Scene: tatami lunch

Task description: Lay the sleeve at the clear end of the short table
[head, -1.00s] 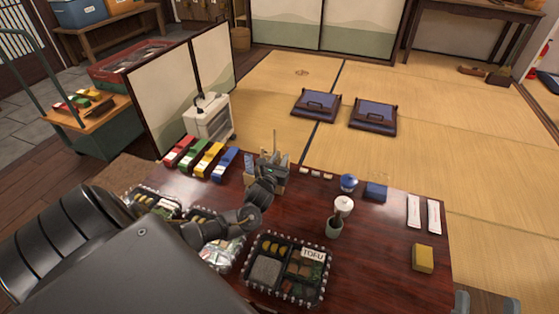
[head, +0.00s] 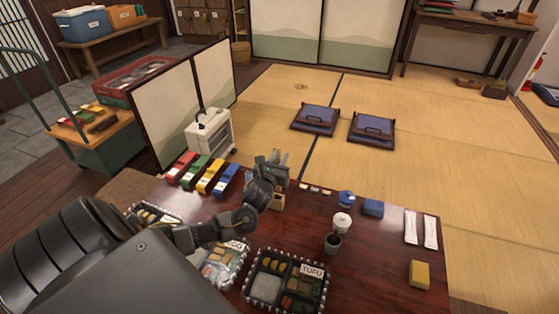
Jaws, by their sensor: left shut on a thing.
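My left gripper (head: 272,163) is above the back edge of the dark red short table (head: 375,275), over a small wooden holder (head: 278,201). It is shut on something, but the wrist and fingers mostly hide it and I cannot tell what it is. Two long white paper sleeves, a left one (head: 410,227) and a right one (head: 430,231), lie side by side at the table's right end, apart from my gripper. My right gripper is not in view.
Bento boxes, one with a TOFU label (head: 286,282), line the front. Red, green, yellow and blue (head: 226,180) packs lie back left. A cup (head: 332,242), a blue box (head: 373,207) and a yellow block (head: 419,274) stand to the right. Bare tabletop shows between them.

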